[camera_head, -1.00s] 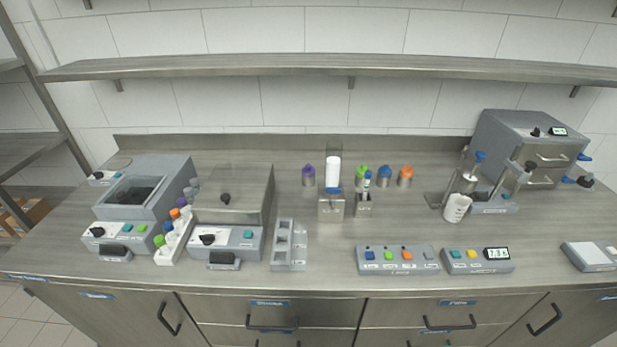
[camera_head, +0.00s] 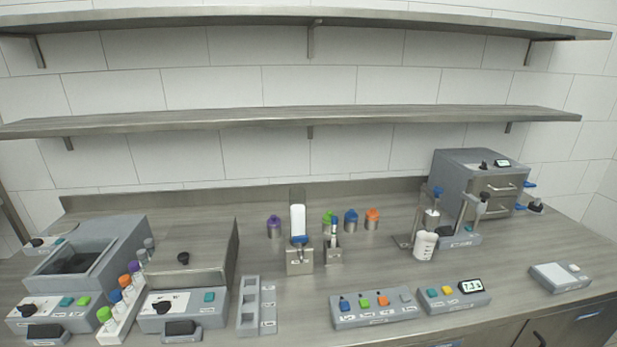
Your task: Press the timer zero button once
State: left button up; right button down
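A grey box with a lit display (camera_head: 471,287), which looks like the timer, stands at the front right of the counter. Its display reads about 7.3. A teal button (camera_head: 432,293) and a yellow button (camera_head: 447,290) sit left of the display. The small labels are too blurred to read, so I cannot tell which button is zero. Neither of my grippers is in view.
A panel with blue, green, orange and grey buttons (camera_head: 376,307) stands just left of the timer. A white cup (camera_head: 424,246) stands behind it at a filler stand. A flat grey device (camera_head: 560,277) lies to the right. The counter in front of the oven-like box (camera_head: 478,185) is partly clear.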

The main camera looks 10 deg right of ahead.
aim_at(447, 291)
jog(key=z, duration=1.4)
